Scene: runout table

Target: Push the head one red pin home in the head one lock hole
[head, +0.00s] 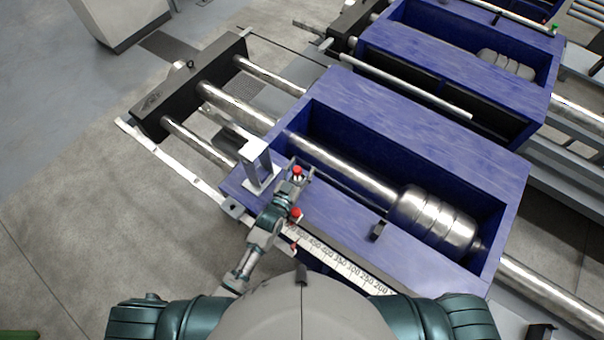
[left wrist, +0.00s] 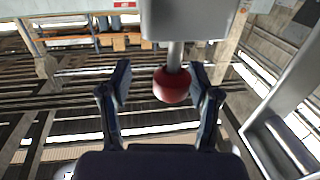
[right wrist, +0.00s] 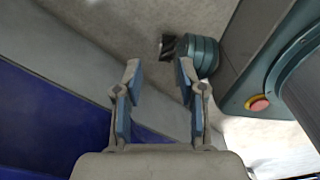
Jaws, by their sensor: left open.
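The red pin shows in the left wrist view as a round red knob (left wrist: 172,86) on a metal stem. The stem runs up into a grey block (left wrist: 187,20); the hole itself is hidden. My left gripper (left wrist: 160,82) is open, its fingers either side of the knob, with a clear gap on the left and little on the right. In the head view my left gripper (head: 299,178) is at the near edge of the blue head one (head: 410,130), beside a red knob (head: 297,171). My right gripper (right wrist: 157,75) is open and empty, seen only in its wrist view.
A grey upright bracket (head: 258,165) stands just left of my left gripper. Another red knob (head: 295,213) is close to my left wrist. A white scale (head: 335,262) runs along the near edge. A steel rod and cylinder (head: 437,217) lie in the blue trough.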

